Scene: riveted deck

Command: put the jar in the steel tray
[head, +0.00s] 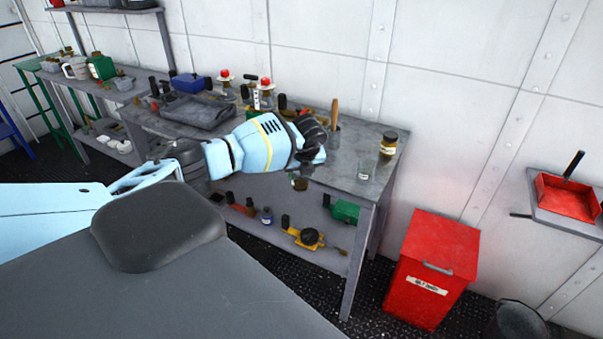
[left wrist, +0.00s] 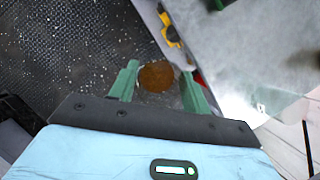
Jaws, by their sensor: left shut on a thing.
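My left gripper (head: 300,174) is shut on a small jar (head: 300,184), just off the front edge of the workbench. In the left wrist view the jar shows from above as a round brown top (left wrist: 156,76) between the two green fingers, with dark floor and the bench edge beyond. Most of the jar is hidden by the gripper in the head view. The steel tray (head: 192,116) is a shallow dark grey tray on the bench, left of and behind the gripper. My right gripper is not in view.
The workbench (head: 345,175) holds a dark-lidded jar (head: 388,144), a clear glass (head: 366,170), a wooden-handled tool (head: 334,112) and red-topped items (head: 266,92). A blue box (head: 190,83) sits behind the tray. A red bin (head: 432,268) stands right of the bench.

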